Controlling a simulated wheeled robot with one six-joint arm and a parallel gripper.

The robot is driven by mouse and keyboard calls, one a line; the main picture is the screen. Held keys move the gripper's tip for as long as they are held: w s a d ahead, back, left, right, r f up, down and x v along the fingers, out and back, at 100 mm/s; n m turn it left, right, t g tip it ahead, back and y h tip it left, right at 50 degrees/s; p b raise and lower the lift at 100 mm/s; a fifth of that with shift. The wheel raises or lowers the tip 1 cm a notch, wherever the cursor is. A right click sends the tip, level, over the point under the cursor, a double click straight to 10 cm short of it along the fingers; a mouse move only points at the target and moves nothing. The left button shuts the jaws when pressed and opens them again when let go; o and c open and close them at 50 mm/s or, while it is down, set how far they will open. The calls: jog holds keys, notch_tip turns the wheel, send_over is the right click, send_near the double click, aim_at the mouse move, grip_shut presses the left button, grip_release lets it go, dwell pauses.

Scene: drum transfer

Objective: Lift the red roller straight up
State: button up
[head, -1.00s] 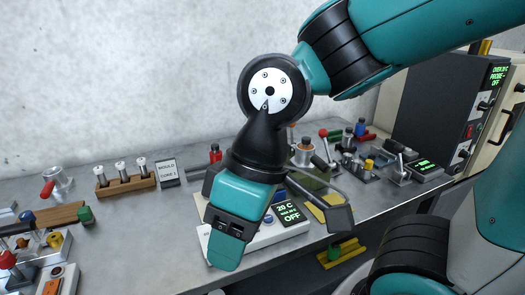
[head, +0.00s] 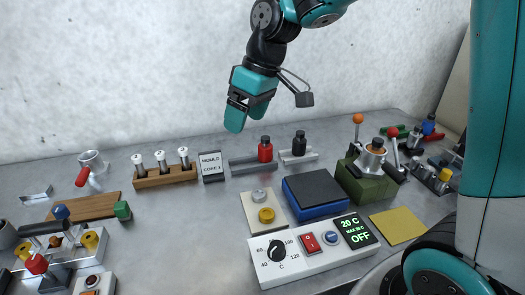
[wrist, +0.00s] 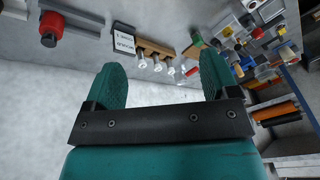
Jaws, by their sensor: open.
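The red roller (head: 265,150) stands upright in a grey holder (head: 256,165) at the back of the bench, near the wall. In the wrist view the red roller (wrist: 51,24) shows at the upper left, beside the gripper's fingers and well apart from them. My gripper (head: 247,114) is open and empty in the air, above and slightly left of the roller in the head view. In the wrist view nothing lies between the two teal fingertips (wrist: 162,76).
A black roller (head: 299,144) stands in its own holder just right. The mould sign (head: 211,165) and a wooden rack (head: 165,176) with white-topped pegs stand left. The blue block with a dark top (head: 314,190) and control panel (head: 313,248) are in front. Bare bench (head: 190,235) lies left of the panel.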

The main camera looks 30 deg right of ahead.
jog(key=w+d+f, duration=0.3)
jog(key=w+d, duration=0.7)
jog(key=w, duration=0.1)
jog(key=h, duration=0.1)
send_near(266, 137)
jog(key=shift+t+h, duration=0.3)
jog(key=shift+t, duration=0.1)
jog(key=p+x, duration=0.1)
jog(key=x, duration=0.1)
jog(key=p+x, duration=0.1)
jog(key=x, duration=0.4)
jog(key=shift+s+a+f+p, duration=0.15)
jog(key=shift+s+a+p, duration=0.15)
jog(key=shift+p, duration=0.1)
jog(key=shift+p+x, duration=1.2)
jog(key=shift+x, duration=1.7)
jog(key=shift+s, duration=0.2)
jog(key=c, duration=1.1)
jog(key=shift+c, duration=0.5)
